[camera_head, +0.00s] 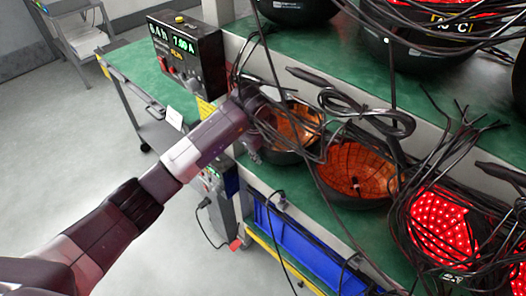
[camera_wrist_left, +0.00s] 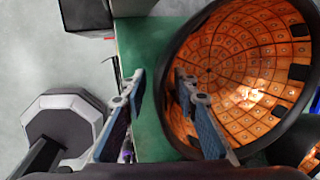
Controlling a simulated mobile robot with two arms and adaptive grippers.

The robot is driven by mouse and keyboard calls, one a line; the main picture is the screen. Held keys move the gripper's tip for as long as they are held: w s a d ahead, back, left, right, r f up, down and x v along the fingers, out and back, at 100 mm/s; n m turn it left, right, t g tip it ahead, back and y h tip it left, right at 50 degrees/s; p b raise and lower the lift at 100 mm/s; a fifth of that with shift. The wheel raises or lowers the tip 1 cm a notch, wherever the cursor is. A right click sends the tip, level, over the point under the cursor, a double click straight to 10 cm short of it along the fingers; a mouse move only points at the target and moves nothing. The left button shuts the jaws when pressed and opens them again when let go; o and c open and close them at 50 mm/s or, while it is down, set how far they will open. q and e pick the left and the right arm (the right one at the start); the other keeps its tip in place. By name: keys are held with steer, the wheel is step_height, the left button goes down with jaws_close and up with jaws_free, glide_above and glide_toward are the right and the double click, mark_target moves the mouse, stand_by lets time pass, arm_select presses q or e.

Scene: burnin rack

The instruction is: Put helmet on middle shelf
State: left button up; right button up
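A dark-rimmed helmet (camera_head: 297,122) with an orange, tiled inside lies open side up at the left end of the rack's green shelf (camera_head: 262,174), below the upper shelf. It fills the right of the left wrist view (camera_wrist_left: 245,70). My left gripper (camera_head: 256,112) is at this helmet's left edge, partly hidden by cables. In the left wrist view the gripper (camera_wrist_left: 160,77) is open, one finger outside the rim and the other over the inside, with the rim between them. Contact cannot be told. A second orange-lined helmet (camera_head: 352,172) sits to the right. My right gripper is out of view.
A red-lit helmet (camera_head: 440,226) under cables is at the right. The upper green shelf (camera_head: 345,52) holds dark helmets and loose black cables hang down. A power supply (camera_head: 188,57) stands at the left; a blue bin (camera_head: 300,245) is below. Open floor lies left.

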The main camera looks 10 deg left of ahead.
arm_select(q)
steer(key=b+v, duration=0.1)
steer(key=v, duration=0.6)
steer(key=shift+r, duration=0.3)
steer(key=shift+d, duration=0.1)
stand_by(0.3)
